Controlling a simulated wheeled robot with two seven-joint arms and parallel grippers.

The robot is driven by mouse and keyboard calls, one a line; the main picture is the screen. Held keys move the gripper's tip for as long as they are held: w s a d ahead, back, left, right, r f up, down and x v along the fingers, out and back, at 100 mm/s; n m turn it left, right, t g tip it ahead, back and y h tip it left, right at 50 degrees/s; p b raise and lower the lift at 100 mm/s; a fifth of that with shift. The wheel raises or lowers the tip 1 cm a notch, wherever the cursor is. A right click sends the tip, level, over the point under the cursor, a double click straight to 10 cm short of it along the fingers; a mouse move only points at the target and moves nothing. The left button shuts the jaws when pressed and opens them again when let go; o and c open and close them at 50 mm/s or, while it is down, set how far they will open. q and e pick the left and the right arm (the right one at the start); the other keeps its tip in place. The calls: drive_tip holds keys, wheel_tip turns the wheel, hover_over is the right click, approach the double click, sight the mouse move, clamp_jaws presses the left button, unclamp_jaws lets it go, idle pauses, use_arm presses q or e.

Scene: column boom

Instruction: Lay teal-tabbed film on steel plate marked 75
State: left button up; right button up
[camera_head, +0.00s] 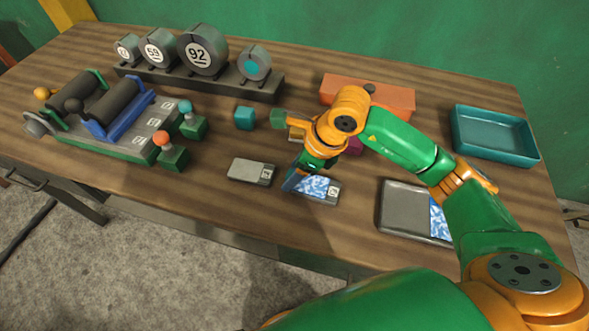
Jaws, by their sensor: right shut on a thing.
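My right gripper (304,169) is over the middle of the table, pointing down, shut on a thin blue film (291,182) that hangs tilted at its fingertips. The gripper hides most of the film, and no teal tab can be made out. Just right of it, a grey plate (334,193) lies flat, with a blue-and-white patterned surface (314,186) over much of it. I cannot tell whether this pattern is part of the held film. A bare grey plate (246,170) with a small label lies to the left. The plate numbers are too small to read. My left gripper is not in view.
A grey tray (402,207) at right holds another blue-and-white sheet (439,219). A teal tray (496,134) stands at back right, an orange block (385,96) behind my arm. A roller device (105,115) and numbered cylinders (202,50) stand left. The front middle edge is clear.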

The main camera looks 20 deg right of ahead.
drive_tip(key=o, duration=1.4)
drive_tip(key=shift+r+p, duration=2.45)
drive_tip(key=shift+r, duration=1.1)
